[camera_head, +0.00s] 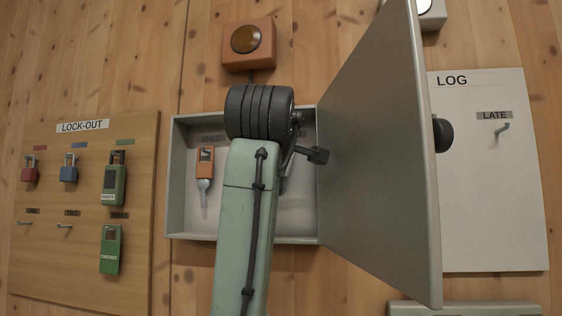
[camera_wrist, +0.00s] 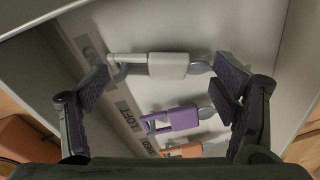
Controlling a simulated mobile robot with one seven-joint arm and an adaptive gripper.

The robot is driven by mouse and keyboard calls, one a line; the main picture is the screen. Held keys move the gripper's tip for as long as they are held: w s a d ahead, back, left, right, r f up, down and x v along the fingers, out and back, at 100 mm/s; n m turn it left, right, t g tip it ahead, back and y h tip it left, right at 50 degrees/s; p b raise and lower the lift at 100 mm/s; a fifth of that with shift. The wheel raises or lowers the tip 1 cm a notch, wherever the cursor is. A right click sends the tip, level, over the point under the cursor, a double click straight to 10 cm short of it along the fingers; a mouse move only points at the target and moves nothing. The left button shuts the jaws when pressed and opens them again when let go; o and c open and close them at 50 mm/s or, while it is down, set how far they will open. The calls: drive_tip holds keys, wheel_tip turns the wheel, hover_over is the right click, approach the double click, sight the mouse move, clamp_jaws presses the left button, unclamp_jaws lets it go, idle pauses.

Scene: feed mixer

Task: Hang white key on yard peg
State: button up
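The white key (camera_wrist: 168,65), with its pale tag, hangs from a hook inside the grey cabinet (camera_head: 176,215) in the wrist view. My gripper (camera_wrist: 161,82) is open, with one purple-padded finger at each end of the key. Whether the pads touch it I cannot tell. In the head view my arm hides the white key and most of the gripper; a dark part of it (camera_head: 318,155) shows at the cabinet's right side. The label by the white key is partly hidden. I cannot make out a peg marked yard in either view.
A purple key (camera_wrist: 182,117) by a LOFT label and an orange key (camera_head: 204,160) hang beside the white one. The cabinet door (camera_head: 385,150) stands open to the right. A lock-out board (camera_head: 85,270) is at left, a log board (camera_head: 490,200) with a LATE peg (camera_head: 503,128) at right.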

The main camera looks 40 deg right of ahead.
drive_tip(key=o, duration=0.4)
drive_tip(key=v, duration=1.2)
